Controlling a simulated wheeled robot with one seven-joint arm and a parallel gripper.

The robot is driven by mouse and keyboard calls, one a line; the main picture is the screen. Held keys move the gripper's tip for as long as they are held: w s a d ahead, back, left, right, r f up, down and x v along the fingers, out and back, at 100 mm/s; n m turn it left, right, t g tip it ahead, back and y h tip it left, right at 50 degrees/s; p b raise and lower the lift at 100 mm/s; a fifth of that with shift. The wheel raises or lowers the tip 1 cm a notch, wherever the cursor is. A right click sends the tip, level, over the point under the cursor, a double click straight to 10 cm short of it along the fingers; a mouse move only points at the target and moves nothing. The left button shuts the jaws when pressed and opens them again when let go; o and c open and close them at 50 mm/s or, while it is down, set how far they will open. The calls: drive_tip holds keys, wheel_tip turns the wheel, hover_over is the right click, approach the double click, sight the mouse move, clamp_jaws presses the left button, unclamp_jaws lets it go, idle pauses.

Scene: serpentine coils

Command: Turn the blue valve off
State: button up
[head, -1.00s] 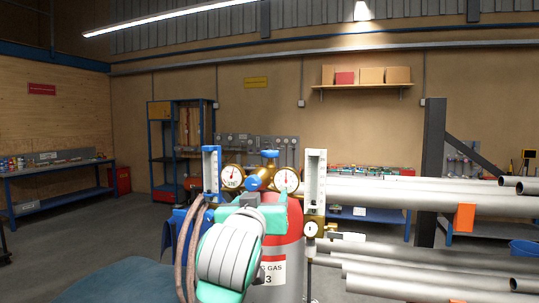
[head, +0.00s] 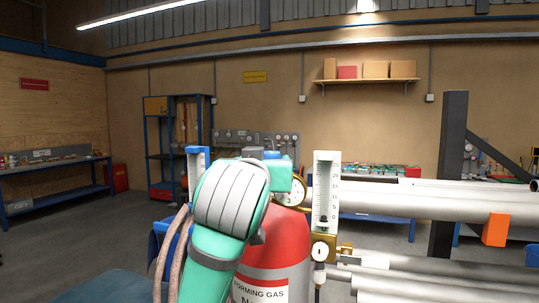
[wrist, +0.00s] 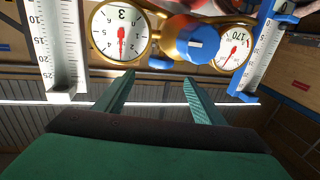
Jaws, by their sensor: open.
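A round blue valve knob (wrist: 190,40) sits on a brass body between two dial gauges in the wrist view. In the head view my arm hides most of the valve; a small blue part (head: 271,154) shows just above my wrist. My gripper (wrist: 157,78) is open and empty, its two teal fingers pointing toward the knob. The fingertips look a little short of the knob and show no contact. The regulator stands above a red gas cylinder (head: 282,240).
Flow tubes with scales flank the regulator; the white one (head: 326,190) is on the right, a blue-topped one (head: 197,160) on the left. A gauge (head: 292,192) is beside my gripper. Hoses (head: 168,250) hang left. Grey pipes (head: 400,200) on a rack extend right.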

sight(268, 156)
drive_tip(key=w, duration=0.7)
drive_tip(key=w+d, duration=0.1)
drive_tip(key=w, duration=0.2)
drive_tip(key=shift+w, duration=0.3)
drive_tip(key=c, duration=1.1)
